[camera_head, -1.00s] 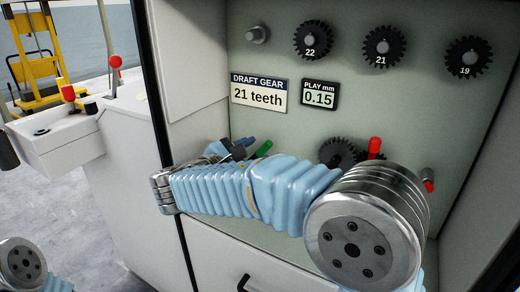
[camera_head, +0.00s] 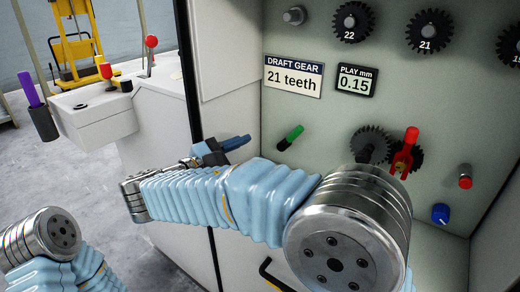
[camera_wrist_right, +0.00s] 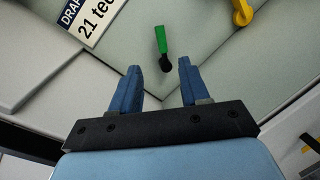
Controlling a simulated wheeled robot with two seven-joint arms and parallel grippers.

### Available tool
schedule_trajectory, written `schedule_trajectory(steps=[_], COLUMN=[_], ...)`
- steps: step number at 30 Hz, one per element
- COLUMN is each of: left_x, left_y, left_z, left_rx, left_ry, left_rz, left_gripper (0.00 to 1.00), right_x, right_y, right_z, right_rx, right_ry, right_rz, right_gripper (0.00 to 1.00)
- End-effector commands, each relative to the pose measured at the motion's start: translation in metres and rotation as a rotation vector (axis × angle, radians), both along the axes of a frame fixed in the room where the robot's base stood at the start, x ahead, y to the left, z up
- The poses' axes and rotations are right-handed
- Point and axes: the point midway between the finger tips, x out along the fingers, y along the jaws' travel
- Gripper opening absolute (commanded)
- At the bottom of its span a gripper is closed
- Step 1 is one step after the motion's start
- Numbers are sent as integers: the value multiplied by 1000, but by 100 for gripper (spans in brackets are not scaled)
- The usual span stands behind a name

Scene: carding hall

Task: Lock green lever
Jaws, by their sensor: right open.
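The green lever (camera_head: 291,137) sticks out of the pale green back panel of the open cabinet, below the "21 teeth" plate. It slants up and to the right, with a dark base. In the right wrist view the green lever (camera_wrist_right: 161,42) stands ahead of my right gripper (camera_wrist_right: 159,65), roughly in line with the gap between the blue fingers. In the head view my right gripper (camera_head: 241,142) is to the left of the lever, apart from it, open and empty. My left arm shows at the lower left, but its gripper is out of frame.
Gears hang on the panel above. A red lever (camera_head: 411,142) stands by dark gears (camera_head: 370,145) to the right, with a red button (camera_head: 465,177) and a blue knob (camera_head: 440,213) beyond. A yellow part (camera_wrist_right: 242,12) shows in the wrist view. The cabinet's left wall is near my gripper.

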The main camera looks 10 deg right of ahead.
Motion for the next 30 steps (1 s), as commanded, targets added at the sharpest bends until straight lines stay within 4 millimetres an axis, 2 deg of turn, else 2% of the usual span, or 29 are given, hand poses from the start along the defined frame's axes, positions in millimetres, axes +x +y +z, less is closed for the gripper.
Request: schedule_trajectory(steps=[1,2,8,21,25,30], left_x=[1,1,1,1,1,2], left_y=[2,3,4,5,5,5], left_z=[-14,-14,-11,-14,-14,-14], left_rx=[3,4,5,6,6,6], left_ry=[0,0,-1,-3,-2,-2], left_rz=[5,6,6,8,9,9], left_gripper=[61,61,61,61,61,61], right_x=[7,8,17,66,75,79], right_y=[0,0,-14,-96,-110,-117], right_z=[-18,-19,-14,-14,-14,-13], right_rx=[-23,-32,-36,-36,-36,-35], right_ry=[-10,-17,-24,-23,-22,-24], right_rz=[-22,-30,-35,-36,-34,-32], right_gripper=[45,45,45,45,45,45])
